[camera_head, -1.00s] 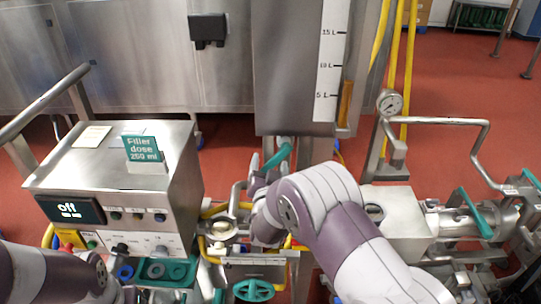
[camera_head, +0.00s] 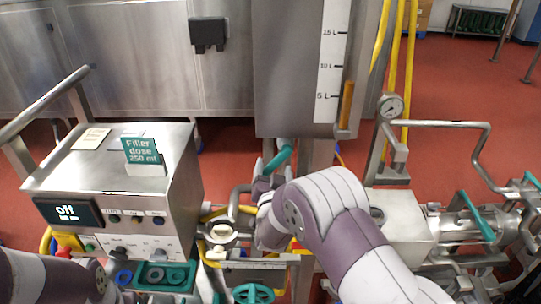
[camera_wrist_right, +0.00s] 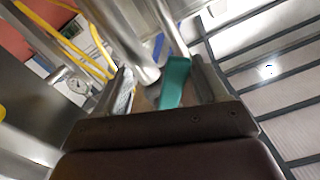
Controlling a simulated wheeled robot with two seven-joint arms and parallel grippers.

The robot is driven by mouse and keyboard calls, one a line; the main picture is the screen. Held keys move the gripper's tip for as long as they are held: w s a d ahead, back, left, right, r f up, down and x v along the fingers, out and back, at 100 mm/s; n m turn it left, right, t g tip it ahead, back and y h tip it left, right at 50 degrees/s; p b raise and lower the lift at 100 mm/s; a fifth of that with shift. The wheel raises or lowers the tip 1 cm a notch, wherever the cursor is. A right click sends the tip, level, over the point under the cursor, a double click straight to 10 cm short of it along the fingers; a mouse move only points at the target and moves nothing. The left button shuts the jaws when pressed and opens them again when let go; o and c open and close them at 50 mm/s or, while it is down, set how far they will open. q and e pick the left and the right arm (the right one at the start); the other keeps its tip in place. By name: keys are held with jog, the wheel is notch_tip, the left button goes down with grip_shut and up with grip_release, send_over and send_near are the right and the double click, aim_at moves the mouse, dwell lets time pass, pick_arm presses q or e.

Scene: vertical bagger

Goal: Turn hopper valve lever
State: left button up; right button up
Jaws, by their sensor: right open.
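The teal valve lever (camera_head: 279,158) sits on the pipe under the steel hopper (camera_head: 290,70) and slants up to the right. My right gripper (camera_head: 269,176) is just below the lever, its fingers pointing up. In the right wrist view the teal lever (camera_wrist_right: 175,82) stands between the two open fingers of my right gripper (camera_wrist_right: 166,82), nearer the right finger. I cannot tell whether a finger touches it. My left arm enters at the lower left, and its gripper is not in view.
A filler control box (camera_head: 115,180) with an "off" display stands at left. A pressure gauge (camera_head: 390,106) and bent pipe are at right. Yellow hoses (camera_head: 408,75) hang beside the hopper.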

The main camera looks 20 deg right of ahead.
jog(key=shift+d, duration=0.2)
jog(key=shift+d+f+b, duration=0.1)
jog(key=shift+f+b, duration=0.05)
jog(key=shift+b, duration=0.2)
jog(key=shift+s+d+f, duration=0.1)
jog(key=shift+s+d, duration=0.05)
jog(key=shift+d, duration=0.15)
